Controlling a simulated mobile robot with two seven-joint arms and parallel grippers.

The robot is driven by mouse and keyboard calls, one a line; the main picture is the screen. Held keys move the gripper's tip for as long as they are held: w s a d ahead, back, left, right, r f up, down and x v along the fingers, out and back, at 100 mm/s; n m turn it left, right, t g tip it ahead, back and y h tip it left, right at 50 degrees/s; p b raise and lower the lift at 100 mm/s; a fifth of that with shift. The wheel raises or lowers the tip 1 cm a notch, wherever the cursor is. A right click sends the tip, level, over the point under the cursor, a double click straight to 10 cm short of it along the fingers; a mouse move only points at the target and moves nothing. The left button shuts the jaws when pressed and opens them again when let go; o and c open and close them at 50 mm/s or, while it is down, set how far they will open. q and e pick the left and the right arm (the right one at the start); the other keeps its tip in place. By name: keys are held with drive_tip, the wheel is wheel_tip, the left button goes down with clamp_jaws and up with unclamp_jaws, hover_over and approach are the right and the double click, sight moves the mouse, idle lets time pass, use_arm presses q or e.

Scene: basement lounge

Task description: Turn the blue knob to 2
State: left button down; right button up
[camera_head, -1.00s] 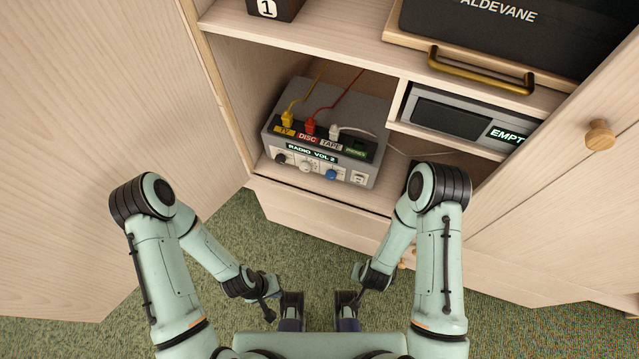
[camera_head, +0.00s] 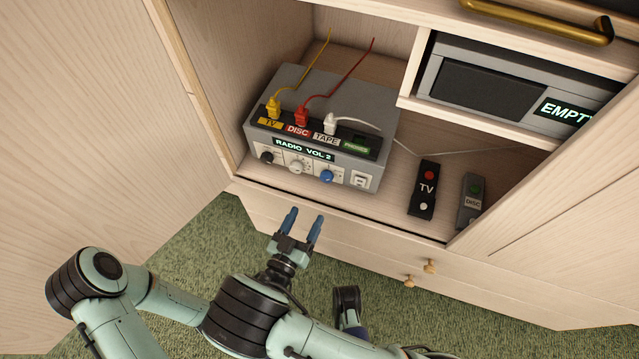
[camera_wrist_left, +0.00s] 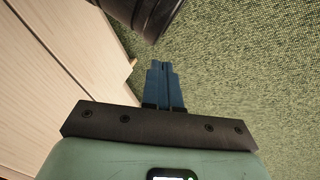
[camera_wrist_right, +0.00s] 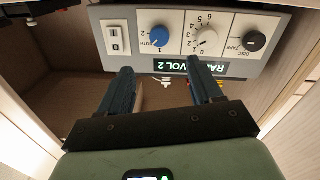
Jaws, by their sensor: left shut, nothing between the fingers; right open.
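The blue knob (camera_head: 326,176) is on the front of the grey radio box (camera_head: 262,137), right of a white knob (camera_head: 297,166). It also shows in the right wrist view (camera_wrist_right: 159,36), with small numbers beside it; I cannot read its pointer. The box display (camera_head: 303,149) reads "RADIO VOL 2". My right gripper (camera_head: 303,222) is open and empty, in front of and below the box, apart from the knob. In the right wrist view its fingers (camera_wrist_right: 160,68) point toward the front panel. My left gripper (camera_wrist_left: 164,68) is shut and empty over the carpet.
A black TV remote (camera_head: 424,190) and a grey DISC remote (camera_head: 470,200) lie on the shelf right of the box. A black knob (camera_head: 267,157) and a white switch (camera_head: 361,181) flank the knobs. Cables rise from the box top. An open door (camera_head: 90,130) stands left.

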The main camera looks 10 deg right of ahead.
sight(325, 180)
drive_tip(key=b+x, duration=0.1)
drive_tip(key=x, duration=0.9)
drive_tip(key=shift+f+b, duration=0.1)
drive_tip(key=shift+b, duration=0.3)
drive_tip(key=shift+x, duration=0.8)
use_arm(q)
drive_tip(key=shift+g, duration=0.5)
drive_tip(key=f, duration=0.1)
drive_tip(key=s+f, duration=0.1)
drive_tip(key=s+a+f, duration=0.1)
drive_tip(key=shift+f, duration=0.3)
use_arm(e)
drive_tip(key=shift+c, duration=0.4)
drive_tip(key=c, duration=1)
